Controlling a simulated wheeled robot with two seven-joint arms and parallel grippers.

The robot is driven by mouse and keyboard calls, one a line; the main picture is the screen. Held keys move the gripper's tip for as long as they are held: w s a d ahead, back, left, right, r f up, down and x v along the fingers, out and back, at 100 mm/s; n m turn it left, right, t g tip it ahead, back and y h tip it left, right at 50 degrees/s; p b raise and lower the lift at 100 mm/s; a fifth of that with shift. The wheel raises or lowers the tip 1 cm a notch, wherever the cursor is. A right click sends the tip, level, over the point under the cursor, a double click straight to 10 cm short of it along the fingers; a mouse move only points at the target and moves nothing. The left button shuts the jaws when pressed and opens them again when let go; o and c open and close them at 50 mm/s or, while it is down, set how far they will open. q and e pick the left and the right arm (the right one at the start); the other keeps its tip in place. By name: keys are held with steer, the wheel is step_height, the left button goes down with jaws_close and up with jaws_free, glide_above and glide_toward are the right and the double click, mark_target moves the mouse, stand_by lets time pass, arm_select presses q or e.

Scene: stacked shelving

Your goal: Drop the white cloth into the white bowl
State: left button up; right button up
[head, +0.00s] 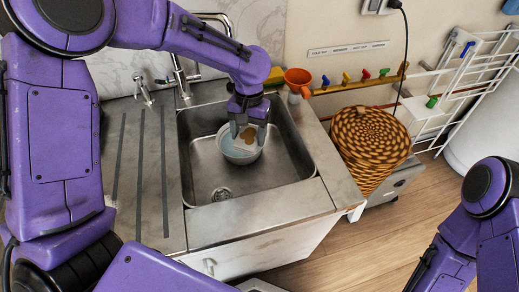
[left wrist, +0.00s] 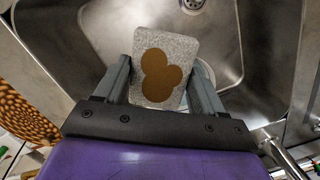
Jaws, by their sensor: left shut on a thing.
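My left gripper (head: 249,132) is over the sink, pointing down, with its fingers shut on the white cloth (left wrist: 148,91). In the left wrist view the cloth is a flat, greyish-white rounded rectangle with a brown blotch, between the two fingers. In the head view the cloth (head: 246,142) shows just below the fingers, over the white bowl (head: 239,160). The bowl stands in the sink basin. I cannot tell whether the cloth touches the bowl. In the left wrist view the bowl is mostly hidden behind the cloth and fingers. My right arm shows at lower right, but its gripper is not in view.
The steel sink (head: 198,165) has a drain and raised walls around the bowl. A faucet (head: 181,75) stands behind it. The left drainboard (head: 140,170) is clear.

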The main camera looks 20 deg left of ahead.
mark_target(247, 129)
arm_select(q)
steer(key=w+a+f+n, duration=0.1)
steer(key=n, duration=0.1)
steer(key=w+f+n, duration=0.1)
steer(key=w+n, duration=0.1)
steer(key=n, duration=0.1)
steer(key=w+a+f+n+h, duration=0.1)
steer(key=f+n, duration=0.1)
steer(key=shift+w+a+t, duration=0.25)
steer(key=shift+a+t, duration=0.05)
steer(key=shift+t, duration=0.1)
steer(key=w+a+f+n, duration=0.1)
steer(key=f+n, duration=0.2)
steer(key=f, duration=0.1)
steer(key=w+a+f+n+t+p, duration=0.1)
steer(key=w+a+f+n, duration=0.1)
steer(key=f, duration=0.3)
steer(key=w+a+f+n, duration=0.1)
steer(key=a+f+n, duration=0.1)
steer(key=f, duration=0.3)
steer(key=shift+w+n+h+p, duration=0.15)
steer(key=shift+n+h+p, duration=0.15)
steer(key=shift+n, duration=0.6)
steer(key=shift+d+f, duration=0.1)
